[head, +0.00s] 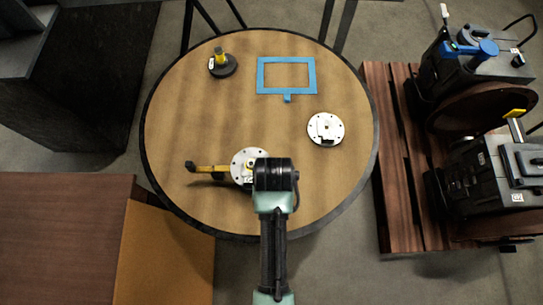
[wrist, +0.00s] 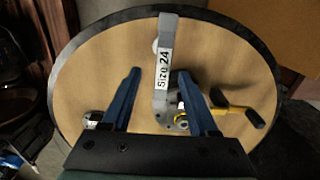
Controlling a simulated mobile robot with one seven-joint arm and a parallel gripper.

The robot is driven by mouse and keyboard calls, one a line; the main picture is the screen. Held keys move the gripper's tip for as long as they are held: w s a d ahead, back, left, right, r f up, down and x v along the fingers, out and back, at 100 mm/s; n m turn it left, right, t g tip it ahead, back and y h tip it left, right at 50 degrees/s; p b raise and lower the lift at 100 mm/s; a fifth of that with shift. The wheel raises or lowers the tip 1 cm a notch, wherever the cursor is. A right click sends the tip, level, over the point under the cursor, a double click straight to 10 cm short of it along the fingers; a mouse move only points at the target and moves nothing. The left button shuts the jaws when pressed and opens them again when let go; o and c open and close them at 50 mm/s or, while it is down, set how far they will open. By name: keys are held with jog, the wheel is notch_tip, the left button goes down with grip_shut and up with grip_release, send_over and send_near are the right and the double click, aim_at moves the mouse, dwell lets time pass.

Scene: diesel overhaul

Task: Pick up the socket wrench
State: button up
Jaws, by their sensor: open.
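A yellow-handled tool with a black end (head: 208,168), which looks like the socket wrench, sits at the left of a pale round flange on the table. Its right part is hidden by my arm in the head view. In the wrist view the yellow handle (wrist: 236,111) lies right of my right finger. A grey bar labelled "Size 24" (wrist: 164,65) shows between and beyond my fingers; I cannot tell whether it joins the handle. My gripper (wrist: 165,75) is open, its blue fingers apart above the flange (wrist: 175,103). No contact is visible.
The round table (head: 185,125) also holds a blue frame (head: 287,92), another pale flange (head: 325,128) and a dark round piece with a yellow top (head: 222,66). A pallet (head: 400,215) with machinery stands right. The table's middle is clear.

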jog(key=shift+s+a+f+p, duration=0.1)
jog(key=shift+s+f+p, duration=0.05)
jog(key=shift+f, duration=1.5)
jog(key=shift+s+a+f+p, duration=0.1)
jog(key=shift+f+p, duration=0.05)
jog(key=shift+f, duration=1.45)
grip_shut()
jog(key=shift+r, duration=0.1)
